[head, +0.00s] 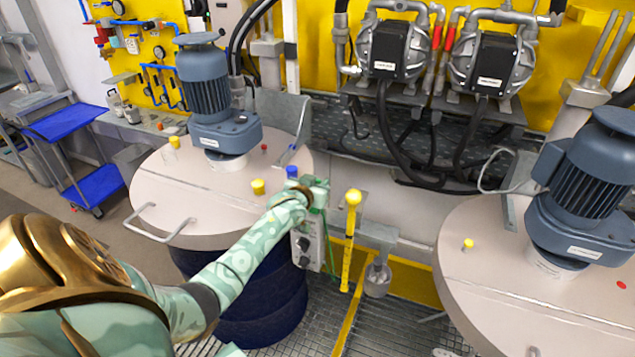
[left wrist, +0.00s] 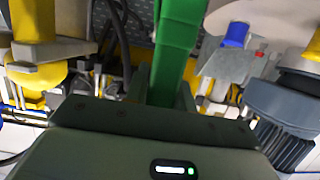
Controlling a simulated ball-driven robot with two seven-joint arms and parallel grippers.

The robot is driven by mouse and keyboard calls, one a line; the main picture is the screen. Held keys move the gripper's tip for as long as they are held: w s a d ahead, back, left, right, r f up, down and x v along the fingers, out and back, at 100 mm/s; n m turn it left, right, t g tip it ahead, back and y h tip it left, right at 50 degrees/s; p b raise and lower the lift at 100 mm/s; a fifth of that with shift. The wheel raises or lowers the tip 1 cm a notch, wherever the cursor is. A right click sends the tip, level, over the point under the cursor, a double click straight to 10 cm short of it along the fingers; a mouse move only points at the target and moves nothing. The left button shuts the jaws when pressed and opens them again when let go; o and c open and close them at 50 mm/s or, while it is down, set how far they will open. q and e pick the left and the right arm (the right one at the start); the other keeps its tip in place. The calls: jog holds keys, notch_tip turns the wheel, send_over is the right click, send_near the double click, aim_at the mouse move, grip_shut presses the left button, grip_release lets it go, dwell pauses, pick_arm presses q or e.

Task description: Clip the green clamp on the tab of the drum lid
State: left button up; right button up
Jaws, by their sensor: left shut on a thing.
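My left gripper (head: 318,192) is at the right edge of the left drum lid (head: 205,205), beside a blue cap (head: 292,172). In the left wrist view the gripper is shut on the green clamp (left wrist: 178,45), which extends up and away from the jaws. In the head view the clamp is mostly hidden by the gripper. A grey tab (left wrist: 222,66) juts from the lid's edge (left wrist: 272,18) below the blue cap (left wrist: 236,34) in the wrist view. The clamp appears to the left of this tab, with a visible gap between them. My right gripper is not visible.
A blue-grey agitator motor (head: 207,85) stands on the left lid. A yellow post (head: 350,240) and a grey control box (head: 308,245) are close to the gripper. A second lid (head: 500,270) with a motor (head: 590,190) is at right. Pumps (head: 392,48) line the back wall.

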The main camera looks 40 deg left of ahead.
pick_arm(q)
jog(key=o, duration=1.1)
jog(key=shift+s, duration=0.1)
jog(key=v, duration=1.6)
jog(key=shift+s, duration=0.1)
